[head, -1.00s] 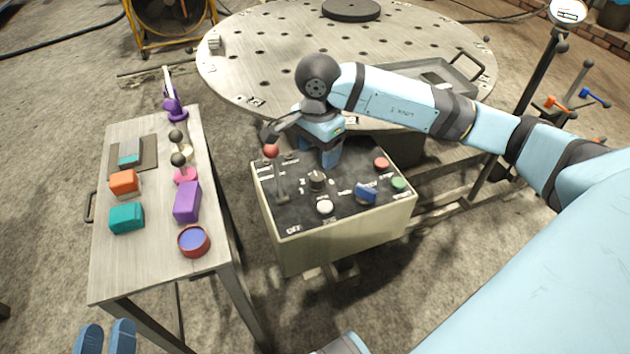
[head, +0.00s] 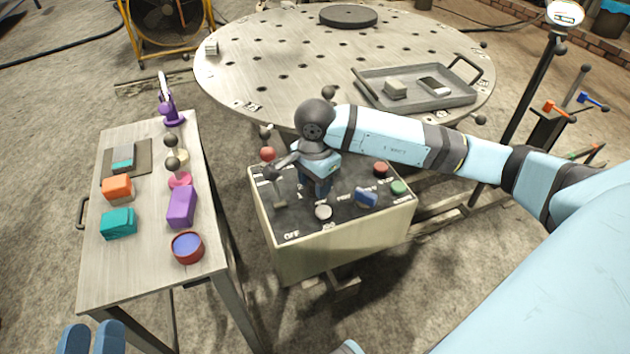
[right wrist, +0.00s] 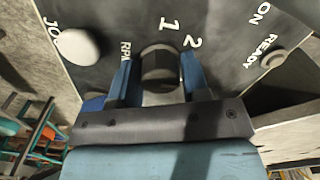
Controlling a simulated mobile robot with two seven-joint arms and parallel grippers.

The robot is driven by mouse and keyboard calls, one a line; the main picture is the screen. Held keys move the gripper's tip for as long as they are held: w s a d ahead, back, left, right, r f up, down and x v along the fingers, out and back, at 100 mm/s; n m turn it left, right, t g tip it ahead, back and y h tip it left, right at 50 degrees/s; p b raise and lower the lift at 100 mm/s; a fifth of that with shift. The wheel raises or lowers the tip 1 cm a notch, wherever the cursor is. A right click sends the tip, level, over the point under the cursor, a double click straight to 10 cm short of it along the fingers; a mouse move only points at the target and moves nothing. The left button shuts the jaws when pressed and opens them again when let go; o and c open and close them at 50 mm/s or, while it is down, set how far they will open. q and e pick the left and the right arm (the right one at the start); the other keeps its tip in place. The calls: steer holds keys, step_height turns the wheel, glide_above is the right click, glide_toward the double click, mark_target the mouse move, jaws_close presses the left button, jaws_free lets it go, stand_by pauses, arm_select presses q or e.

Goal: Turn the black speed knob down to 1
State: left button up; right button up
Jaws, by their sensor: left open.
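The black speed knob (right wrist: 160,70) shows in the right wrist view, between the two blue fingers of my right gripper (right wrist: 161,66). The fingers stand close on either side of it; I cannot make out firm contact. White figures 1 and 2 are printed on the dark panel (right wrist: 115,20) beyond the knob, with RPM to its left. I cannot read where the knob points. In the head view my right gripper (head: 317,186) is down at the control box (head: 330,245) and hides the knob. My left gripper (head: 90,340) is open and empty at the bottom left.
A side table (head: 135,275) with blocks stands left. A round perforated table (head: 240,85) is behind.

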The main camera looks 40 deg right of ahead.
steer(key=shift+c, duration=0.9)
arm_select(q)
steer(key=shift+f, duration=0.1)
